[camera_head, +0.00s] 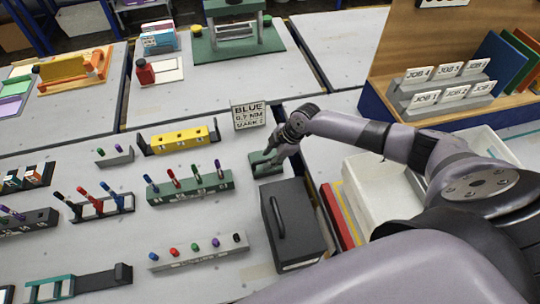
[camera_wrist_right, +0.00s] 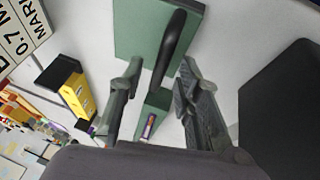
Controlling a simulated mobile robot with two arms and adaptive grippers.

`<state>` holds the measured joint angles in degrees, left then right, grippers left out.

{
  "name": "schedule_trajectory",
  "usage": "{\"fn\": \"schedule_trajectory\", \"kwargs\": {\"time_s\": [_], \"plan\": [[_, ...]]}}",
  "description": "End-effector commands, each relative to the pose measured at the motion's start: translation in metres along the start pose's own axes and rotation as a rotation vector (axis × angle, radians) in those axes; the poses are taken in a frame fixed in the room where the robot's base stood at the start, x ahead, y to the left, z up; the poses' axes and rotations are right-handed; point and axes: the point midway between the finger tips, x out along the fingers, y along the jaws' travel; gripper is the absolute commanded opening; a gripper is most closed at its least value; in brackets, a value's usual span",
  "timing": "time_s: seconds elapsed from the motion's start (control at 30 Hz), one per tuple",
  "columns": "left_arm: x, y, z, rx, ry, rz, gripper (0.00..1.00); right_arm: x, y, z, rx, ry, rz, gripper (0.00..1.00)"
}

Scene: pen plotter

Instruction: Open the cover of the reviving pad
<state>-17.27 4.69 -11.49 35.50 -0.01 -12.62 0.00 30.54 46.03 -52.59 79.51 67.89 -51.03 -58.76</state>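A green flat-topped piece (camera_head: 262,158) with a black arched handle lies just beyond the dark box; it looks like the reviving pad's cover, though no readable label confirms this. My right gripper (camera_head: 268,157) is over the green piece. In the wrist view its fingers (camera_wrist_right: 158,92) are apart, one on each side of the handle's near end, with gaps visible. My left gripper is not in view.
A dark box with a handle (camera_head: 292,225) stands close in front of the green piece. A sign reading BLUE 0.7 MM (camera_head: 249,116) stands behind it. A green pen rack (camera_head: 190,188) and a yellow holder (camera_head: 180,139) are to the left. A white bin (camera_head: 385,190) is to the right.

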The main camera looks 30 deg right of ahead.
Motion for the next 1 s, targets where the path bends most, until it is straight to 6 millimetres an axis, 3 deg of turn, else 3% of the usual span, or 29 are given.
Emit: {"fn": "schedule_trajectory", "kwargs": {"time_s": [0.23,0.7,1.0], "plan": [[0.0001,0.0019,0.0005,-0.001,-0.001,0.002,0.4,0.0006,0.0,0.0,-0.001,0.0,0.0,0.31],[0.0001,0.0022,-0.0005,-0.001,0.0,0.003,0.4,0.0003,-0.0001,0.0002,0.0,0.0,0.0,0.0],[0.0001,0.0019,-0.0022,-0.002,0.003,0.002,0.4,0.0003,-0.0002,0.0002,0.0,0.0,0.0,0.0]]}}
